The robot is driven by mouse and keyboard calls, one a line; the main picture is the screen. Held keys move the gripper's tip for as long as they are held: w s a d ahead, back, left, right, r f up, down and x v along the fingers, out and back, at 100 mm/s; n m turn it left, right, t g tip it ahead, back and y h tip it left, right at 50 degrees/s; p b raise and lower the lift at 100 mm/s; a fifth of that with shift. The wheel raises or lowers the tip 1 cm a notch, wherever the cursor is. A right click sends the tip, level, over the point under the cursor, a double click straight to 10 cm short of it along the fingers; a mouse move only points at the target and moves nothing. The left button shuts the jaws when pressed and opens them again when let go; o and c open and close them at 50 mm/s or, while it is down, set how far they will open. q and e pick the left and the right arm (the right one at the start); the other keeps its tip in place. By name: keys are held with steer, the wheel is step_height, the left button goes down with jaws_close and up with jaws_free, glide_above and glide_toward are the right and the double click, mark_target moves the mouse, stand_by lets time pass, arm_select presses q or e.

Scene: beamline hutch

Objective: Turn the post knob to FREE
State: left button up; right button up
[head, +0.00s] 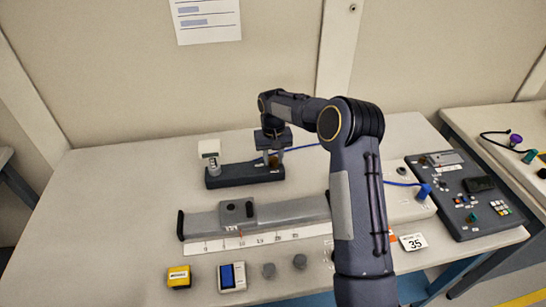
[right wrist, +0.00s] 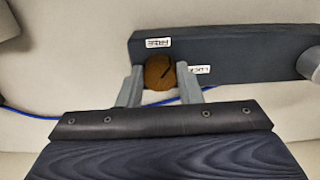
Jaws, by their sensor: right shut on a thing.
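The post knob (right wrist: 158,72) is a round brown knob with a dark pointer mark. It sits on a dark base block (right wrist: 240,52), which also shows in the head view (head: 240,178). Two white labels lie beside the knob: FREE (right wrist: 158,43) and LOCK (right wrist: 199,69). In the right wrist view my right gripper (right wrist: 160,82) has one finger on each side of the knob and is shut on it. In the head view the right gripper (head: 273,148) is over the right end of the block and mostly hides the knob. My left gripper is not in view.
A pale post (head: 209,150) stands on the block's left end. A grey rail with a slider (head: 237,213) and ruler lies in front. A dark control panel (head: 470,200) is right.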

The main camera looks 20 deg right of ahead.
mark_target(274, 160)
steer(key=n, duration=0.3)
steer(key=shift+n, duration=2.2)
steer(key=o, duration=1)
steer(key=shift+r, duration=3.95)
